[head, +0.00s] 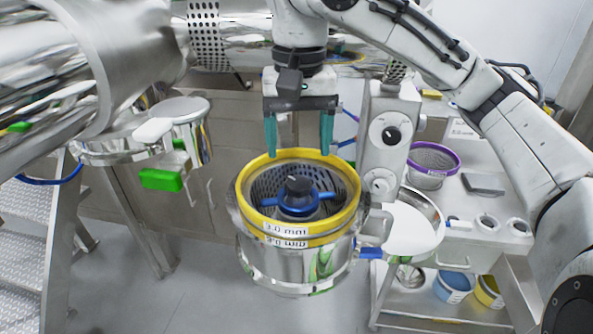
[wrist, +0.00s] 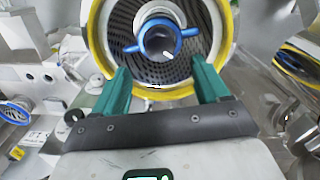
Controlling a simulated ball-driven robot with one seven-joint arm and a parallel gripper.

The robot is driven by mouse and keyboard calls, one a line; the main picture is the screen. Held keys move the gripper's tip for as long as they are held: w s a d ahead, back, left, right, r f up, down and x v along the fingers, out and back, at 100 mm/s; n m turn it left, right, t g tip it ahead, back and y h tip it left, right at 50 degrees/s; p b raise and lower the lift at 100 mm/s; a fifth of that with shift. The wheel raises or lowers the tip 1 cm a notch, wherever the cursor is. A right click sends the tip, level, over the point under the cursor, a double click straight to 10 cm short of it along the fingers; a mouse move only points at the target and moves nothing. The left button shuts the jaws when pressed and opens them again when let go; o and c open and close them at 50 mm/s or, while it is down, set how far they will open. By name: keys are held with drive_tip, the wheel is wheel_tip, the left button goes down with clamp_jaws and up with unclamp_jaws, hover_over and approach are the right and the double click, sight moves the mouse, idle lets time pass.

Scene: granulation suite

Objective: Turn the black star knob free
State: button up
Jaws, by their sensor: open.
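The black star knob (head: 298,186) sits at the centre of a blue hub with arms (head: 299,203), inside a perforated basket with a yellow rim (head: 345,172). In the wrist view the blue hub (wrist: 174,48) is ahead of the fingers, with a dark round centre; the knob's outline is not clear there. My gripper (head: 298,150) is open and empty, with teal fingers pointing down. It is above and behind the knob, near the far edge of the yellow rim, and apart from the knob. In the wrist view the gripper (wrist: 158,80) spans below the hub.
A steel housing (head: 295,264) holds the basket. An open round steel lid (head: 412,226) hangs at its right. A trolley at the right carries a purple-rimmed basket (head: 433,162) and a dark flat block (head: 483,184). Steps (head: 30,235) stand at the left.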

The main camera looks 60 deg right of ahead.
sight(298, 182)
wheel_tip(298, 182, down, 7)
drive_tip(key=shift+r, duration=0.1)
drive_tip(key=shift+c, duration=0.2)
drive_tip(key=c, duration=1)
